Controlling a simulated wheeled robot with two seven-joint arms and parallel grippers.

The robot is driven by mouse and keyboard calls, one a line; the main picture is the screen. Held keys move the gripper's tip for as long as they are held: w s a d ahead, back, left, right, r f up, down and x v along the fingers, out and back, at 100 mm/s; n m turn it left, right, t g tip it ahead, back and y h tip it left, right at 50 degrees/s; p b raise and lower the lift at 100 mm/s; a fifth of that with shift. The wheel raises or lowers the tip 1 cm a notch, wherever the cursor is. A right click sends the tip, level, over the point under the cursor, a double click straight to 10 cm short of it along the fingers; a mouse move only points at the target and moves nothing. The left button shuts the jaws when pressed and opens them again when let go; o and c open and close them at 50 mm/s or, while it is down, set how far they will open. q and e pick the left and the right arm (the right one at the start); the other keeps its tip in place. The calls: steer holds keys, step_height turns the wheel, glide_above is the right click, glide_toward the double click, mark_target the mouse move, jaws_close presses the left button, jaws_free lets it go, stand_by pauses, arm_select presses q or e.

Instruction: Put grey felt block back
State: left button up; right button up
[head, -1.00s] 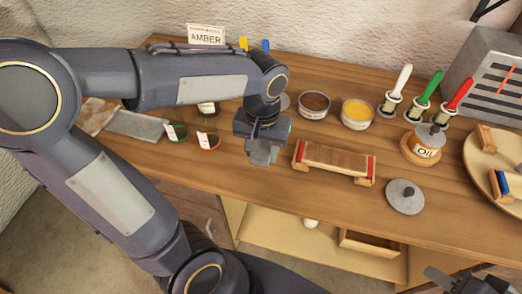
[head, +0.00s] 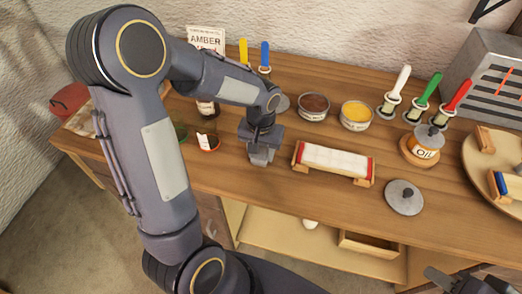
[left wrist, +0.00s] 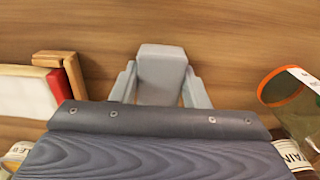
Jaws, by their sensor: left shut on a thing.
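My left gripper (head: 260,160) is low over the front middle of the wooden bench, left of the red-ended rack. It is shut on the grey felt block (left wrist: 161,70), which sits between its two fingers in the left wrist view. In the head view the block is hard to tell from the grey fingers. I cannot tell whether the block touches the bench. A dark part of my right gripper (head: 445,280) shows at the bottom right edge; its jaws are unclear.
The rack (head: 333,161) has a white top. Behind are a brown tin (head: 313,106) and yellow tin (head: 356,114).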

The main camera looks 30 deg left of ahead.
mark_target(261, 151)
arm_select(q)
steer(key=shift+f, duration=0.2)
steer(key=o, duration=0.9)
steer(key=shift+o, duration=0.2)
steer(key=shift+r, duration=0.1)
step_height(261, 151, up, 11)
steer(key=s+d+r+t+h, duration=0.1)
steer(key=s+d+t+h, duration=0.1)
steer(key=s, duration=0.6)
steer(key=s+d+r+m+t+h, duration=0.1)
steer(key=s+d+t, duration=0.1)
steer(key=s, duration=0.6)
steer(key=shift+s+t+h, duration=0.4)
steer(key=shift+t, duration=0.4)
